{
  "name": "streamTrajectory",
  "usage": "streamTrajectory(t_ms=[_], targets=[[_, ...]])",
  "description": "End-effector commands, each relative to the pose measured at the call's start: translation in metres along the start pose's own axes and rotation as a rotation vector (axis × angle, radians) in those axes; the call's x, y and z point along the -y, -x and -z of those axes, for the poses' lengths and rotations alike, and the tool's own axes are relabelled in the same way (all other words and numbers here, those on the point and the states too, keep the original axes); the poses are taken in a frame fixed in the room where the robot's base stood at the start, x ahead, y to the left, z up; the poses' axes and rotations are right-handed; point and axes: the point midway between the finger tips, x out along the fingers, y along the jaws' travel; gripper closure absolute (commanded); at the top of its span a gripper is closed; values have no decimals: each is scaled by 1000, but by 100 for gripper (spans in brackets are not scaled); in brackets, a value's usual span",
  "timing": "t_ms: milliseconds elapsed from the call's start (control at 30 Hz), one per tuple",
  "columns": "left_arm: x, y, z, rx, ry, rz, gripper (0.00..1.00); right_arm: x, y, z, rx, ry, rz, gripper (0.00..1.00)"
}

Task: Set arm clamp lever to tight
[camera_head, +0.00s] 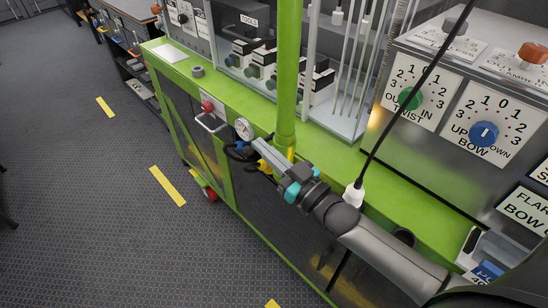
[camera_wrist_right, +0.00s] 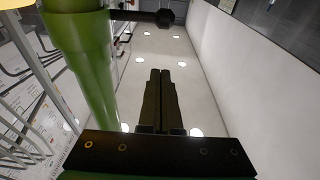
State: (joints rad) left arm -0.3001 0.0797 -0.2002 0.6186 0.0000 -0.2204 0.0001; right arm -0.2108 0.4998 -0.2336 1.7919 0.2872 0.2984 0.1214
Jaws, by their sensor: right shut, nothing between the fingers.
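My right gripper (camera_head: 260,144) is in front of the green post (camera_head: 287,70) in the head view, low by its base. Its fingers are together and hold nothing. In the right wrist view the shut fingers (camera_wrist_right: 160,75) point up the picture, to the right of the green post (camera_wrist_right: 85,60). A dark rod with a black knob (camera_wrist_right: 166,18) sticks out from the post, beyond the fingertips and apart from them in the picture. It may be the arm clamp lever; I see no label on it. I cannot make it out in the head view. My left gripper is not in view.
A round gauge (camera_head: 244,129) and a red knob (camera_head: 207,106) sit on the green cart's edge near the gripper. A black cable with a white plug (camera_head: 354,194) hangs by my right arm. A panel with a green dial (camera_head: 410,98) and a blue dial (camera_head: 484,134) stands right.

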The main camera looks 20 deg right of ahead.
Motion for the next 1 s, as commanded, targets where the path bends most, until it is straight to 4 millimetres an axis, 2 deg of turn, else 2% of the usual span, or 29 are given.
streamTrajectory(t_ms=[100, 333, 400, 600, 1000], targets=[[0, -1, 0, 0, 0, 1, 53, 0, -20, 1, -3, -1, -1, 100], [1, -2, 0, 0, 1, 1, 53, 0, -54, 1, -3, -1, 0, 100], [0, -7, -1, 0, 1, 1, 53, 0, -45, -18, 6, -2, 0, 100], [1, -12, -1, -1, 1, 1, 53, 0, -38, -35, 2, -1, 0, 100], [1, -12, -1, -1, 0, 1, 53, 0, -37, -38, 1, -1, 0, 100]])
